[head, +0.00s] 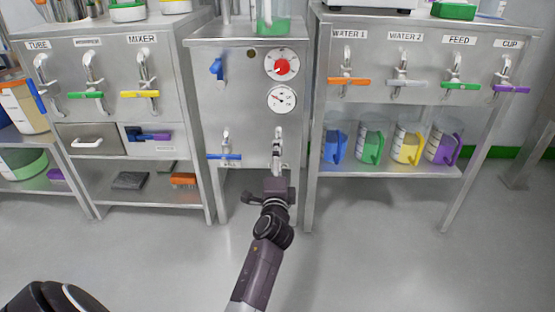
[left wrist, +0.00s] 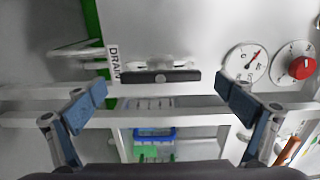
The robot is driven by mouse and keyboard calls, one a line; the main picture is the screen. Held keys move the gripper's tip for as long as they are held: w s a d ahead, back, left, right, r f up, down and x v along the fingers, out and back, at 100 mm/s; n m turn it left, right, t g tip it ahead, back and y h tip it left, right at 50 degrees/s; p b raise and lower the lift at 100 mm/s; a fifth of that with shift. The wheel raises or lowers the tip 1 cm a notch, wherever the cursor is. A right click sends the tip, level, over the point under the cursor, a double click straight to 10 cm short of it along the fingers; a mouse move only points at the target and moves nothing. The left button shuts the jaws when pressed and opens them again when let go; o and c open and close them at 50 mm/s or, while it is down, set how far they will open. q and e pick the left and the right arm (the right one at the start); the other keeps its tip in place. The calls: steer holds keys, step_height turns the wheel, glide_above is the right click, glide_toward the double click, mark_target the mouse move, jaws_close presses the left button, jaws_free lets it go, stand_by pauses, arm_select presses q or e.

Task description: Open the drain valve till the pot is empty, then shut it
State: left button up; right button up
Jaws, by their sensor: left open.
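The drain valve (head: 278,138) is a metal tap low on the front of the middle steel cabinet. In the left wrist view, a dark bar-shaped handle (left wrist: 158,77) lies beside a DRAIN label (left wrist: 113,65), running up and down the cabinet front. My left gripper (head: 277,174) is close in front of the valve and hides its lower part in the head view. In the left wrist view, my left gripper (left wrist: 162,92) is open, its blue-padded fingers apart on either side of the handle with nothing held. I cannot tell the pot's liquid level. My right gripper is not in view.
A clear vessel with green (head: 273,24) stands on top. Several coloured jugs (head: 372,142) stand on the right shelf. The floor in front is clear.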

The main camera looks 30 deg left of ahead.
arm_select(q)
steer(key=shift+v, duration=2.35)
